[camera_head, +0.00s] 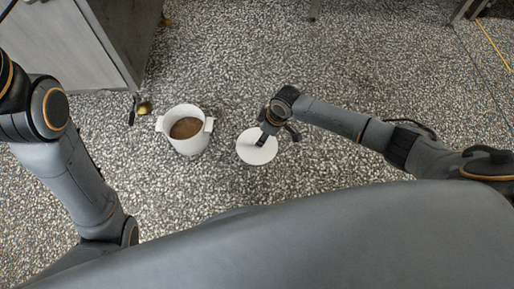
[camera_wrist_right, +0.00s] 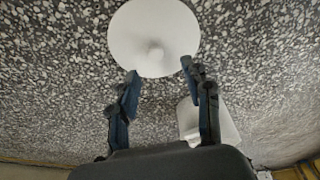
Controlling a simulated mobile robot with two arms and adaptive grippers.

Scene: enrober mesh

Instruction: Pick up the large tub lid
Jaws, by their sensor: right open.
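The large tub lid (camera_head: 251,153) is a flat white disc lying on the speckled floor, right of the tub in the head view. The right wrist view shows the lid (camera_wrist_right: 140,35) whole, with a small knob at its middle. My right gripper (camera_head: 262,139) is over the lid in the head view. In the right wrist view the right gripper (camera_wrist_right: 159,70) is open and empty, its fingertips just short of the knob. The white tub (camera_head: 185,147) stands upright with two side handles and brown content inside. My left gripper is not in view.
A grey cabinet (camera_head: 65,45) stands at the upper left, with a small brass-coloured item (camera_head: 145,108) on the floor beside it. The tub (camera_wrist_right: 215,122) also shows at the right in the right wrist view. The floor right of and beyond the lid is clear.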

